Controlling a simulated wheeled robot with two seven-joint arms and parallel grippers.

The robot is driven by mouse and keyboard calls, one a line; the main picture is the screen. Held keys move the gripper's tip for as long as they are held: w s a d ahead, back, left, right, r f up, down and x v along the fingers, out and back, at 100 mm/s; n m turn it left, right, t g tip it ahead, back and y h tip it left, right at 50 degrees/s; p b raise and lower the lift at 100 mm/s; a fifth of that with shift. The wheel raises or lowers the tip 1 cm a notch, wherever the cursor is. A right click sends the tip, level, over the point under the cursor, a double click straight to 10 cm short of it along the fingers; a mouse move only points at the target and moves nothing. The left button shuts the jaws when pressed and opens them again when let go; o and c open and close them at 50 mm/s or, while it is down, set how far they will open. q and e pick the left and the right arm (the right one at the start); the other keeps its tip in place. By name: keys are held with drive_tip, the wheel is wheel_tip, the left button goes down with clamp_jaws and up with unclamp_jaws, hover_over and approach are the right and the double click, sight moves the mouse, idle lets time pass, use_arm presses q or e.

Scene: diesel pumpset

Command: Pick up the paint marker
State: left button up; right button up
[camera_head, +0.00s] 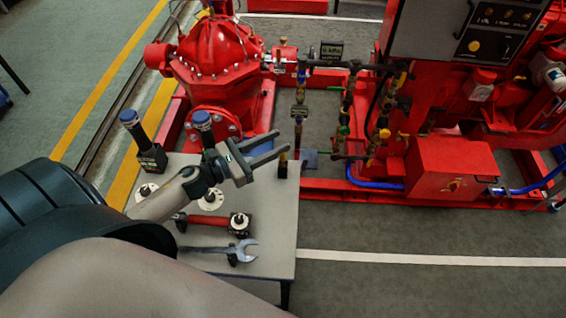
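My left gripper (279,142) reaches over the table from the left. Its two fingers are apart, with nothing seen between them. A small upright dark stick with a brownish-yellow upper part (283,166) stands at the table's right edge, just below the fingertips in the picture. It may be the paint marker, but it is too small to be sure. I cannot tell whether the fingers touch it. Two dark cylinders with blue tops, one at the left (129,118) and one behind my gripper (202,119), also stand on the table. My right gripper is not in view.
The pale table (267,215) also holds a red-handled tool (208,220), a wrench (225,249) and white discs (147,191). The red pump (215,50) and its piping rise behind the table. A red box (450,168) stands right. Floor at lower right is clear.

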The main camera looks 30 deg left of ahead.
sight(282, 156)
use_arm(q)
wheel_tip(282, 156, down, 7)
drive_tip(key=b, duration=0.6)
drive_tip(key=shift+a+f+b, duration=0.15)
drive_tip(key=shift+f+b, duration=0.05)
drive_tip(key=shift+b, duration=0.15)
drive_tip(key=shift+f+b, duration=0.45)
drive_tip(key=shift+f, duration=0.05)
drive_tip(key=shift+w+d+r+p, duration=0.2)
drive_tip(key=shift+w+p, duration=0.15)
drive_tip(key=shift+w, duration=0.1)
drive_tip(key=shift+w+d, duration=0.3)
drive_tip(key=shift+w, duration=0.25)
drive_tip(key=shift+w+f, duration=0.1)
drive_tip(key=shift+f, duration=0.05)
drive_tip(key=shift+p, duration=0.3)
